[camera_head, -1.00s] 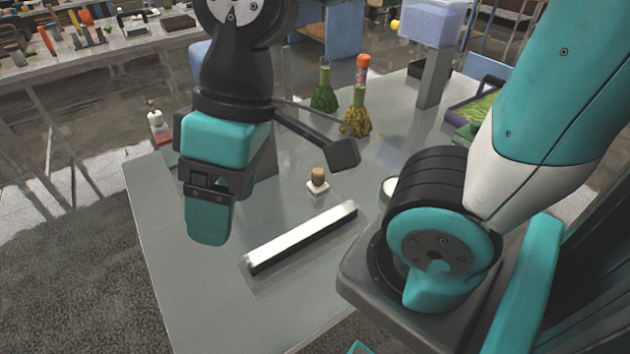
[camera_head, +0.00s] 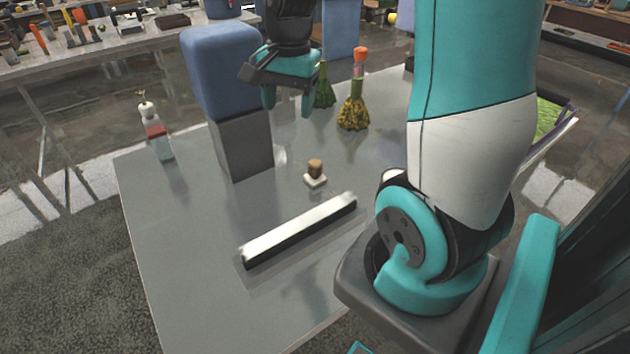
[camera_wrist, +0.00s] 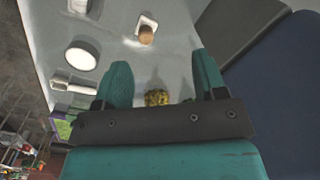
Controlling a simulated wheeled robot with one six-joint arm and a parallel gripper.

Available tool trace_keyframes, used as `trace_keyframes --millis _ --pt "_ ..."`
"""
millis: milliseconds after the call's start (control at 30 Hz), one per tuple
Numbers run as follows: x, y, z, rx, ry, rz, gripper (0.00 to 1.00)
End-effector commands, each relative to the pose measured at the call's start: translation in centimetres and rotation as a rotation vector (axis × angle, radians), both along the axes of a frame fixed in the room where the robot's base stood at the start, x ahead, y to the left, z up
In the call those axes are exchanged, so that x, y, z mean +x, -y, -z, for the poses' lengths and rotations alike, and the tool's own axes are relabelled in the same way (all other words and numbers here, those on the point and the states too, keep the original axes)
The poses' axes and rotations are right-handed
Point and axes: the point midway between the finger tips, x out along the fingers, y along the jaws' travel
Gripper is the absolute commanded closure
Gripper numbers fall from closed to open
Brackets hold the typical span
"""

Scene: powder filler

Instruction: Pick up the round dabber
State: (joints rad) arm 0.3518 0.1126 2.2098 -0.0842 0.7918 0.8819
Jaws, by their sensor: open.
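The likely round dabber (camera_head: 315,167), a small brown cylinder on a white square base, stands upright near the middle of the grey table. In the wrist view the brown cylinder (camera_wrist: 146,36) shows beyond the fingertips, at the top centre. My gripper (camera_head: 289,101) is open and points down. In the head view it is above and slightly left of the dabber, clear of it. In the wrist view both teal fingers (camera_wrist: 162,72) are spread with nothing between them touching.
A grey block with a blue top (camera_head: 224,75) stands left of my gripper. A yellow-green flask (camera_head: 353,113) and a green flask (camera_head: 325,92) stand behind the dabber. A long white-topped bar (camera_head: 298,231) lies in front. A red-labelled bottle (camera_head: 157,136) stands at the left edge.

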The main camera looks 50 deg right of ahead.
Motion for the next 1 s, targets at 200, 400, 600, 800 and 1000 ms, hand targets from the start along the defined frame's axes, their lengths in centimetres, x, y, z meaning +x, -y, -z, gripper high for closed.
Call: trace_keyframes --millis 200,400,600,800,1000 --pt "-0.3 6.6 2.4 -0.037 -0.055 0.384 0.35" --pt "-0.4 6.7 6.0 -0.037 -0.062 0.395 0.35" --pt "-0.5 6.6 10.6 -0.036 -0.061 0.391 0.35" --pt "-0.4 6.6 13.5 -0.037 -0.056 0.390 0.35" --pt "-0.5 6.6 14.8 -0.036 -0.058 0.390 0.35"
